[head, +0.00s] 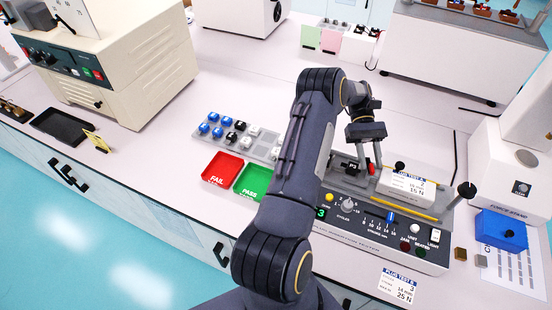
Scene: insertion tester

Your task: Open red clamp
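The insertion tester (385,232) is a grey machine with a front panel of knobs, lights and a slider. Red parts of the clamp (377,153) show on top of it, just under my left gripper (365,148). The rest of the clamp is hidden by the gripper and arm. My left gripper points down over the clamp, next to a dark block marked P3 (352,167). Its fingertips are too small and dark to tell whether they are open or touching the red part. My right gripper is not in view.
A red FAIL tray (222,168) and a green PASS tray (251,180) lie left of my arm. Behind them is a grey rack (262,144) with blue, black and white plugs. A blue block (501,231) and the force stand (510,180) are at right.

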